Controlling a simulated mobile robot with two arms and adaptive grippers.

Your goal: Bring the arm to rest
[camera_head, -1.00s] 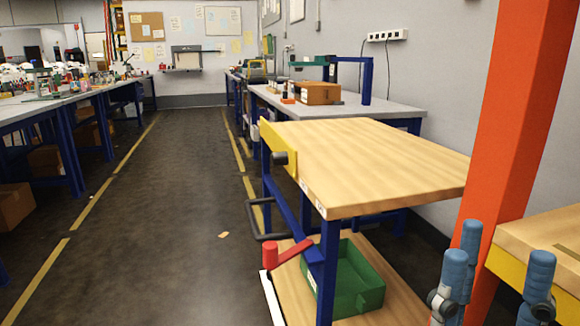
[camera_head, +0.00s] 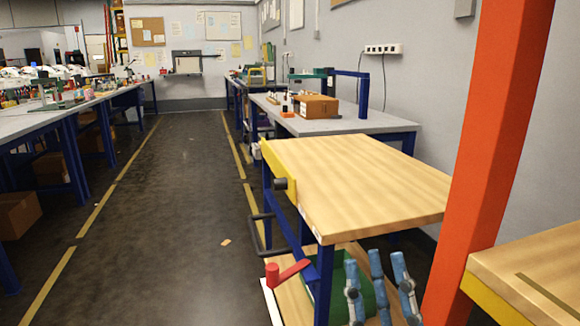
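My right gripper (camera_head: 375,262) shows at the bottom right of the head view. Its blue fingers point upward and stand apart, with nothing seen between them. It is open and empty. The fingers show in front of the cart's lower shelf and the green bin; whether they touch either cannot be told. The rest of my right arm is below the picture. My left gripper is not in view.
A cart with a wooden top (camera_head: 360,185) stands close by, with a green bin (camera_head: 340,290) and a red handle (camera_head: 287,272) below. An orange post (camera_head: 492,150) and another wooden table (camera_head: 535,265) stand at right. The aisle floor (camera_head: 170,210) at left is mostly clear.

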